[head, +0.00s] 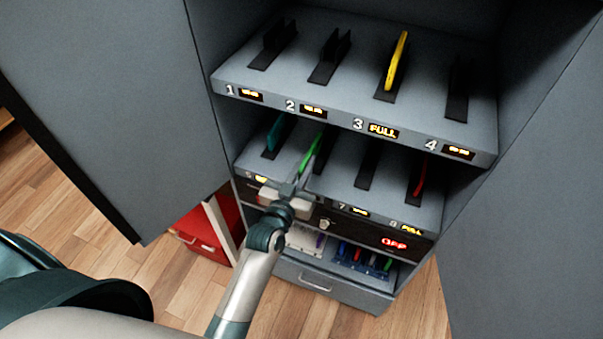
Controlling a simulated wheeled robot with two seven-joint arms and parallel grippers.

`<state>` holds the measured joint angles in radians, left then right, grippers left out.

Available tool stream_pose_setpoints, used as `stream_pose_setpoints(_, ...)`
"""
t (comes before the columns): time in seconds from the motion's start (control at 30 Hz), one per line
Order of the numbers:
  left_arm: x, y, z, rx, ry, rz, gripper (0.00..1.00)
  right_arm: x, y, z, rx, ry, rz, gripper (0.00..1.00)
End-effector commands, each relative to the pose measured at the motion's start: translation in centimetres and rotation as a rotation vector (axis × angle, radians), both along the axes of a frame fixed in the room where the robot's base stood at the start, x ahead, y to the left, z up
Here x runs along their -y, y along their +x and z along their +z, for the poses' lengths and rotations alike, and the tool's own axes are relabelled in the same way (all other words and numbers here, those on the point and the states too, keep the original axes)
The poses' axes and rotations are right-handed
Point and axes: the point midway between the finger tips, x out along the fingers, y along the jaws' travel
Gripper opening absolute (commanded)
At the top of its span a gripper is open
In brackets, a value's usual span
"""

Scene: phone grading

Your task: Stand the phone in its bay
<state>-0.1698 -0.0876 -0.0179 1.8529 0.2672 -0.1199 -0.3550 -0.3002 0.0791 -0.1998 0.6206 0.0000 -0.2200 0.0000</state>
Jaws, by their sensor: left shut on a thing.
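A green phone (312,149) is at the second bay from the left on the lower shelf (337,176), tilted in the picture. My left gripper (305,172) is at its near end, shut on it. The gripper and wrist hide that bay's label and the phone's lower part, so I cannot tell whether the phone rests in the slot. My right gripper is out of view.
A yellow phone (397,62) stands in bay 3 above, marked FULL. A teal phone (276,132) and a red phone (419,177) stand on the lower shelf. The upper shelf lip (350,119) overhangs close by. Cabinet doors (112,95) flank both sides.

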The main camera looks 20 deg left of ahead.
Motion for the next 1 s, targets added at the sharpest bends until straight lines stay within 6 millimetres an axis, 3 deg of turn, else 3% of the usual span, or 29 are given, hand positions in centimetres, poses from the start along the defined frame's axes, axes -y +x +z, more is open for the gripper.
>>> stream_pose_setpoints(0.6, 0.2, 6.2, -0.1, 0.003, -0.001, 0.000, 0.00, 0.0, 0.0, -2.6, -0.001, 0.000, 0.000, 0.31)
stream_pose_setpoints(1.0, 0.3, 10.1, -0.1, 0.002, 0.000, 0.001, 0.00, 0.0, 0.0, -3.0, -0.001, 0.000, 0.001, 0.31)
